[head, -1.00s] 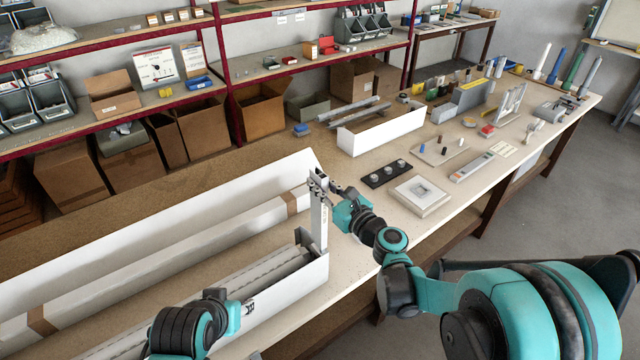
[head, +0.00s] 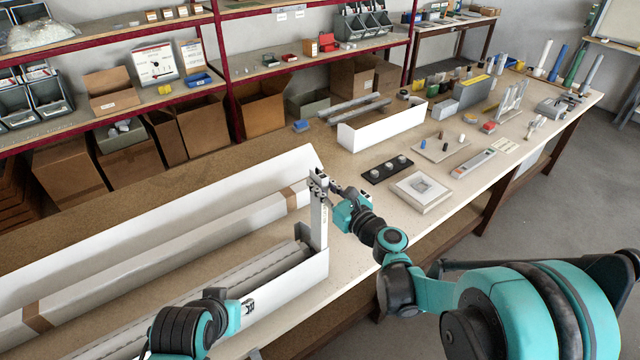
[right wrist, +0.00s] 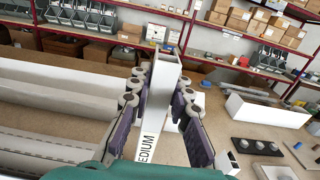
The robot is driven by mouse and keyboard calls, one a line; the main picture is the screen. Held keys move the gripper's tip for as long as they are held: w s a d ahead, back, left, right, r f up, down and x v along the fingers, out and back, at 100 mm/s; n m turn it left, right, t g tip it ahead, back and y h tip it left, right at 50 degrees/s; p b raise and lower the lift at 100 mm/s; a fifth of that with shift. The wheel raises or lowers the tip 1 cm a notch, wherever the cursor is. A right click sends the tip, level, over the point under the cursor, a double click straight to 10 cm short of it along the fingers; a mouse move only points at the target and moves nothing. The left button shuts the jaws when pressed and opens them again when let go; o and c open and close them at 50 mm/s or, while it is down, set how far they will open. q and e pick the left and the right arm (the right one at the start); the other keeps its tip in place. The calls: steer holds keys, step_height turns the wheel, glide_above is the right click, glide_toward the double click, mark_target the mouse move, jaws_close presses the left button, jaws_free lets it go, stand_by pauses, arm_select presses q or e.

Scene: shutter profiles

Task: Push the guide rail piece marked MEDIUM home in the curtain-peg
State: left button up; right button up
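The white guide rail piece (head: 318,222) stands upright at the right end of the long white box. In the right wrist view, MEDIUM is printed on a white face (right wrist: 147,148) below the fingers. My right gripper (head: 319,183) is around its upper part; in the right wrist view its fingers (right wrist: 160,98) lie against both sides of the piece. The piece's lower end is hidden behind the box's end wall. My left gripper (head: 249,306) is low in front of the box, and its fingers are too small to read. I cannot tell which thing is the curtain-peg.
To the right lie a black strip with round pegs (head: 372,176), a square white plate (head: 440,203) and a white open box (head: 405,125). Shelves stand behind.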

steer(key=o, duration=0.4)
steer(key=shift+s+d, duration=0.1)
steer(key=v, duration=1.1)
steer(key=shift+s+d, duration=0.2)
steer(key=shift+s, duration=0.15)
